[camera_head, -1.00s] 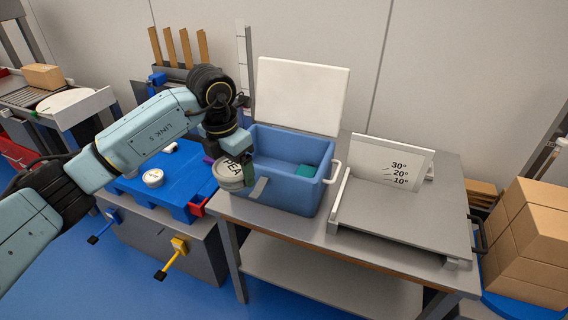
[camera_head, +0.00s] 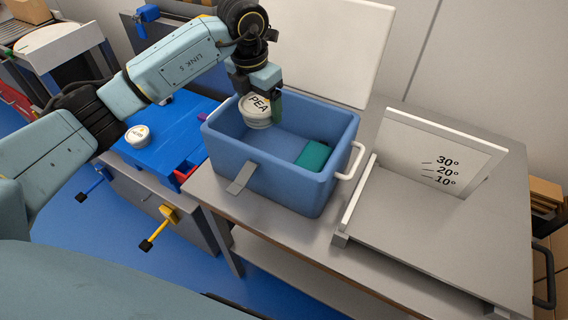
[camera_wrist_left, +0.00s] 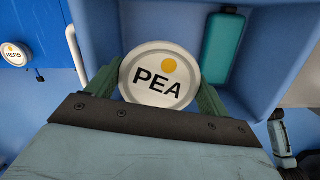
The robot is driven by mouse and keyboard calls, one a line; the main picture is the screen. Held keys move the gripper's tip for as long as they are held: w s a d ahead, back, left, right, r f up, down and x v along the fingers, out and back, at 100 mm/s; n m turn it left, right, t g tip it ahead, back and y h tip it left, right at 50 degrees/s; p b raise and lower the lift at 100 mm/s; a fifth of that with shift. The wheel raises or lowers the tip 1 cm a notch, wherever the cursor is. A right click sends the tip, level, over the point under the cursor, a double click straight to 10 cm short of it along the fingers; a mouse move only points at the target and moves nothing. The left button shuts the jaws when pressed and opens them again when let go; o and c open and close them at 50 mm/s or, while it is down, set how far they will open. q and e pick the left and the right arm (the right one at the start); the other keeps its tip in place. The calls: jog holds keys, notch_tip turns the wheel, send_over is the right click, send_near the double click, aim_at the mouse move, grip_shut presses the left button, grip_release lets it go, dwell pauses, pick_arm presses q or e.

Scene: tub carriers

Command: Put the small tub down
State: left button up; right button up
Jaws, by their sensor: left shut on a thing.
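The small tub (camera_head: 257,111) is white-lidded and marked "PEA" with an orange dot. My left gripper (camera_head: 262,98) is shut on it and holds it over the left part of the open blue crate (camera_head: 282,181). In the left wrist view the tub's lid (camera_wrist_left: 158,80) sits between the two green fingers, with the crate's blue interior behind it. How far the tub's base is from the crate floor is hard to tell. A teal bottle (camera_head: 313,155) lies in the right part of the crate; it also shows in the left wrist view (camera_wrist_left: 222,47). My right gripper is not in view.
The crate stands on a grey table, its white lid (camera_head: 334,45) raised behind. A ramp with an angle board (camera_head: 440,153) stands to the right. A "HERB" tub (camera_head: 138,136) sits on a blue platform (camera_head: 168,138) at left. The crate floor left of the bottle looks clear.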

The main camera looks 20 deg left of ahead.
aim_at(261, 125)
pick_arm(q)
jog(key=shift+f+b, duration=0.35)
jog(key=shift+f, duration=0.35)
notch_tip(261, 125, down, 5)
jog(key=shift+f+b, duration=0.15)
jog(key=shift+b, duration=0.5)
notch_tip(261, 125, down, 4)
jog(key=shift+b, duration=0.5)
jog(key=shift+f, duration=0.2)
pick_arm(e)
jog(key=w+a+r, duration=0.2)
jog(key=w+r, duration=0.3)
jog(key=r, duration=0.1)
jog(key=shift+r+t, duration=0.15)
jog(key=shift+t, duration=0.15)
pick_arm(q)
jog(key=shift+f, duration=0.2)
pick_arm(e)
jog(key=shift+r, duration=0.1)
pick_arm(q)
jog(key=o, duration=1.1)
jog(key=shift+o, duration=0.2)
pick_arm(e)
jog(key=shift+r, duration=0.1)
